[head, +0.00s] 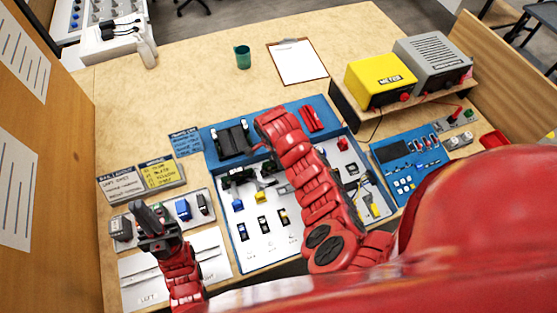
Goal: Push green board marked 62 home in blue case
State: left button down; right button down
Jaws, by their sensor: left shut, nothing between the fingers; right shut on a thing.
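The blue case (213,165) lies open on the table, with a white inner floor. My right forearm and wrist cross over it and hide much of its middle. The number 62 is too small to read, and I cannot tell how deep the board sits. My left gripper (147,220) is shut and empty, left of the case, above the parts strip.
Small parts, including a blue block (183,209), stand near my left gripper. Label cards (162,174) stand behind them. A yellow meter box (380,82) and a grey box (433,62) stand on a shelf at right. A green cup (243,57) and clipboard (298,62) lie farther back. The back left table is clear.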

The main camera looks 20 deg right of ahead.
jog(key=shift+f, duration=0.4)
dwell(0.3)
jog(key=shift+c, duration=1.8)
grip_release()
jog(key=shift+r+p, duration=2.8)
jog(key=shift+r, duration=0.75)
